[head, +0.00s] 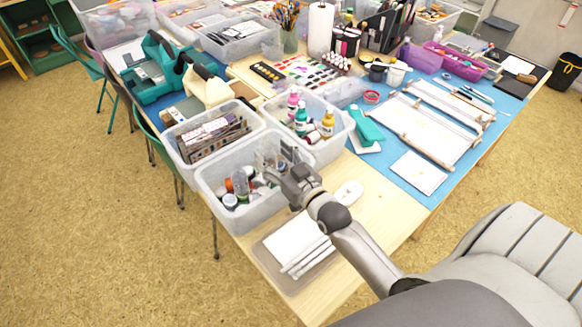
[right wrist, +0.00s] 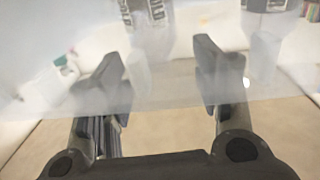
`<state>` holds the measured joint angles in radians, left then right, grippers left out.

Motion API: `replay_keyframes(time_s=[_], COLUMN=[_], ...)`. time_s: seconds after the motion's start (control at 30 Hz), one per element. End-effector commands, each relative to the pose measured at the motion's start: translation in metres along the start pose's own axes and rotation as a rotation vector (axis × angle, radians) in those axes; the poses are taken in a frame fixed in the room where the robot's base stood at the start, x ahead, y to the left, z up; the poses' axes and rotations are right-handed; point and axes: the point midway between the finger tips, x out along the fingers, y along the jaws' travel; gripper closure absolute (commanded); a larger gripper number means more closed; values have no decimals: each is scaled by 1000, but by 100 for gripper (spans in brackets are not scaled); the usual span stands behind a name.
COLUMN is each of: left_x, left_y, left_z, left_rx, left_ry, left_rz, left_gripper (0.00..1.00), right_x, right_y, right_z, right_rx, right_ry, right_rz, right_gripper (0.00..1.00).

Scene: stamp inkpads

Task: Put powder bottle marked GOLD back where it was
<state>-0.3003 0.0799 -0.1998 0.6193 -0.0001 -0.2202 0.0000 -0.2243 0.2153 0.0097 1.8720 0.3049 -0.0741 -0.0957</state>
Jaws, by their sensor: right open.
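My right gripper (head: 283,172) is at the right rim of the front clear bin (head: 222,213). In the right wrist view its two fingers (right wrist: 160,62) are apart with nothing gripped between them. Beyond the fingertips, through hazy translucent plastic, a bottle with dark lettering that looks like the end of GOLD (right wrist: 152,14) shows at the top edge, only partly in view. A second dark-labelled item (right wrist: 268,5) is cut off at the top right. In the head view I cannot pick out the GOLD bottle; the gripper hides part of the bin. My left gripper is not in view.
The front bin holds several jars (head: 230,201). Behind it stand a bin of stamps (head: 213,137) and a bin of coloured paint bottles (head: 301,119). A tray with white sheets (head: 290,243) lies in front. Bare wood (head: 330,215) is free to the right.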

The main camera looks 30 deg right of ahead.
Motion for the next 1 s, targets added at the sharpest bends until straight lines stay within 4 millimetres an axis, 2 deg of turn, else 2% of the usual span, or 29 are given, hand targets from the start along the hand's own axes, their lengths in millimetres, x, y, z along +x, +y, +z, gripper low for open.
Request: replay_keyframes(time_s=[0.3,0.5,0.7,1.0], left_x=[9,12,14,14], left_y=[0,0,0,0], left_z=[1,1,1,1], left_rx=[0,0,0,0], left_ry=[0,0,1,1], left_rz=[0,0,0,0], left_gripper=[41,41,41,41], right_x=[-60,-89,-102,-104], right_y=[0,0,0,0], right_z=[2,1,0,-1], right_rx=[-1,-1,-1,-1], right_ry=[-2,-1,1,1], right_rz=[0,0,0,0], right_gripper=[43,43,43,43])
